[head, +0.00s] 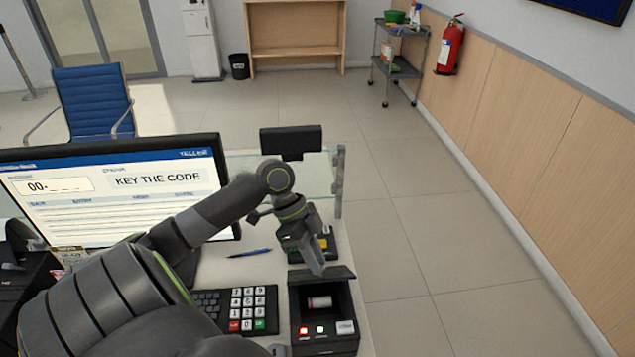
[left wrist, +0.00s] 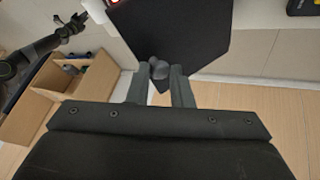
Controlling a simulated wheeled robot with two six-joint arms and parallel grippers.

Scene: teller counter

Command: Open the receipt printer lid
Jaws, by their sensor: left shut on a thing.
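The receipt printer (head: 324,343) is a black box at the front right of the counter. Its dark lid (head: 340,272) stands raised at the back, and the paper roll (head: 320,302) shows inside. My left gripper (head: 318,268) is at the lid's upper edge. In the left wrist view the fingers of my left gripper (left wrist: 161,88) are shut on a small grey knob (left wrist: 159,69) at the edge of the black lid (left wrist: 192,32). A dark jointed arm, probably my right one, shows at the left of that view; its jaws (left wrist: 74,23) are too small to read.
A number keypad (head: 248,309) lies left of the printer, and a blue pen (head: 250,253) behind it. A small dark device (head: 326,246) with a yellow part sits behind the printer. A monitor (head: 115,190) stands at the left. Open floor lies right of the counter.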

